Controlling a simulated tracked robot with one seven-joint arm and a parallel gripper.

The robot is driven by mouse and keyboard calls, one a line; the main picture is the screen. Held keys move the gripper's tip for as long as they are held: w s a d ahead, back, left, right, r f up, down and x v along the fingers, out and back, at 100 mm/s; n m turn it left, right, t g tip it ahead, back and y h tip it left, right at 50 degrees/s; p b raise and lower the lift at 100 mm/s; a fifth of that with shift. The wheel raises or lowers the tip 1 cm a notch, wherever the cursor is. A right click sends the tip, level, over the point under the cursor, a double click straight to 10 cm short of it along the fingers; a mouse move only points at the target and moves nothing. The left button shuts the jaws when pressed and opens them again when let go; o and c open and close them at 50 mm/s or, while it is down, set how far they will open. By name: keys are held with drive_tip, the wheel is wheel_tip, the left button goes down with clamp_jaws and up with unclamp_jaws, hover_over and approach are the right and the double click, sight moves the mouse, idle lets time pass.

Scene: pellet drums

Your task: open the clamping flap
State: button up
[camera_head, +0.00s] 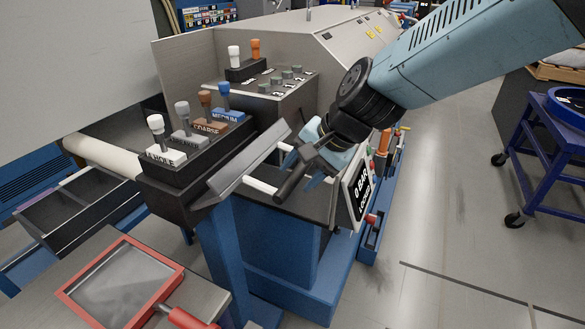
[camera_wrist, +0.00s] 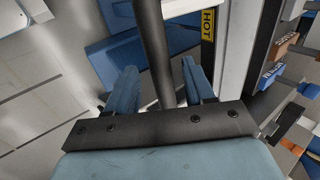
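The clamping flap appears to be the tilted grey plate (camera_head: 248,164) at the front of the blue machine in the head view. Two white rods join it to a dark round handle bar (camera_head: 292,181). My gripper (camera_head: 306,160) comes from the upper right and is at this bar. In the wrist view a dark bar (camera_wrist: 157,50) runs between the two blue fingers of my gripper (camera_wrist: 160,82). The fingers look open, one on each side of the bar, with a gap visible. The far fingertips are partly hidden in the head view.
A black rack (camera_head: 190,170) with labelled sample handles stands left of the plate. A display sign (camera_head: 360,193) is close right of my gripper. A red-framed tray (camera_head: 122,284) lies at front left. A blue cart (camera_head: 550,150) stands right; floor between is clear.

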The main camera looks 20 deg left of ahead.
drive_tip(key=v, duration=1.3)
drive_tip(key=shift+d+r, duration=0.15)
drive_tip(key=shift+r, duration=0.1)
drive_tip(key=shift+d, duration=0.1)
drive_tip(key=s+d+f+t+h, duration=0.1)
drive_tip(key=d+t+h, duration=0.4)
drive_tip(key=d, duration=2.9)
drive_tip(key=shift+s+f+n+h, duration=0.25)
drive_tip(key=shift+s+n+h, duration=0.1)
drive_tip(key=shift+h, duration=0.35)
